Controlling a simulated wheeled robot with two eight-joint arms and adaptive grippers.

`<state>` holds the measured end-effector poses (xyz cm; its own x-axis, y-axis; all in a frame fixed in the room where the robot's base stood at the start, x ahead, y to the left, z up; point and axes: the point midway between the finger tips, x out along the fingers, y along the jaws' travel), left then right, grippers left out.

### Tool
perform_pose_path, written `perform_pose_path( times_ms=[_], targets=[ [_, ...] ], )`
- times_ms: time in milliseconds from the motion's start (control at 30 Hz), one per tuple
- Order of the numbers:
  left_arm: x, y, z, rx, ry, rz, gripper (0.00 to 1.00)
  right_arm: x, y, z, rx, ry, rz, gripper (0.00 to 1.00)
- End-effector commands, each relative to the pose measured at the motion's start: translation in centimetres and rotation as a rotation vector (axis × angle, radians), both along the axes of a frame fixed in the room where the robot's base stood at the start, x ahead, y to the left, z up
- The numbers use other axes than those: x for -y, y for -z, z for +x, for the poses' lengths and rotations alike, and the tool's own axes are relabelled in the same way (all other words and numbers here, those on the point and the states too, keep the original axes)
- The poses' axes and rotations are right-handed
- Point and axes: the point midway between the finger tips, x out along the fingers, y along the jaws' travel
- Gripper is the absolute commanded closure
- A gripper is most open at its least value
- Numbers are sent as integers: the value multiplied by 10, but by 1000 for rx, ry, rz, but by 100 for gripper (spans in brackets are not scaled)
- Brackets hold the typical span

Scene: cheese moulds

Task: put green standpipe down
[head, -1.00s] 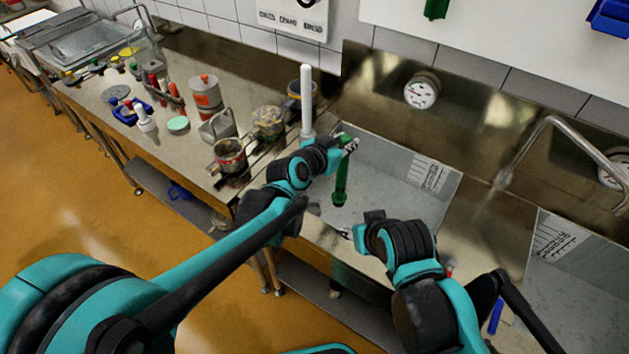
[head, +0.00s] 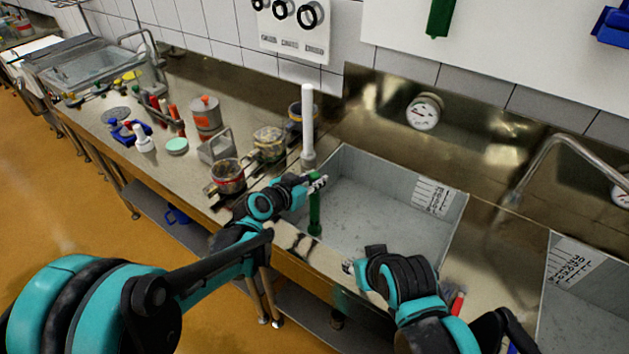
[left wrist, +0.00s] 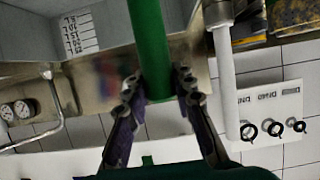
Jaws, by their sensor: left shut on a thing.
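The green standpipe (head: 315,215) is upright in the head view, at the left end of the near sink basin (head: 385,215). My left gripper (head: 318,182) is shut on its upper part. In the left wrist view the green standpipe (left wrist: 150,50) runs between the two fingers of the left gripper (left wrist: 160,90). I cannot tell whether its lower end touches anything. My right gripper (head: 348,266) is at the front rim of the basin, and its fingers are too small to read.
A white standpipe (head: 307,125) stands upright just behind the left gripper, also seen in the left wrist view (left wrist: 228,80). Jars, including one with a dark lid (head: 228,176), crowd the counter to the left. A curved tap (head: 545,150) rises at the right.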

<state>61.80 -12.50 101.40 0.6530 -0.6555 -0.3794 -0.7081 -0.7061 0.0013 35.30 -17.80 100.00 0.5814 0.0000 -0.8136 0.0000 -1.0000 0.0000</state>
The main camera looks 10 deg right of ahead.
Motion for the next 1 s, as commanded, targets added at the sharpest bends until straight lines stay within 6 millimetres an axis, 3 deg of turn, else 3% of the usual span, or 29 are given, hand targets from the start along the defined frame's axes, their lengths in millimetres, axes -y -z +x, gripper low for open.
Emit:
perform_pose_path(
  times_ms=[167, 200, 267, 300, 667, 1000],
  targets=[
    [0, 3, 0, 0, 0, 0, 100, 0, 3, 0, 0, 0, 0, 60],
    [0, 4, 0, 0, 0, 0, 73, 0, 3, 0, 0, 0, 0, 60],
    [0, 3, 0, 0, 0, 0, 57, 0, 2, 0, 0, 0, 0, 60],
    [0, 3, 0, 0, 0, 0, 55, 0, 2, 0, 0, 0, 0, 60],
    [0, -3, 0, 0, 0, 0, 55, 0, -3, 0, 0, 0, 0, 60],
    [-45, -29, -44, -1, -3, 0, 55, 0, -22, 0, 0, 0, 0, 60]
  ],
)
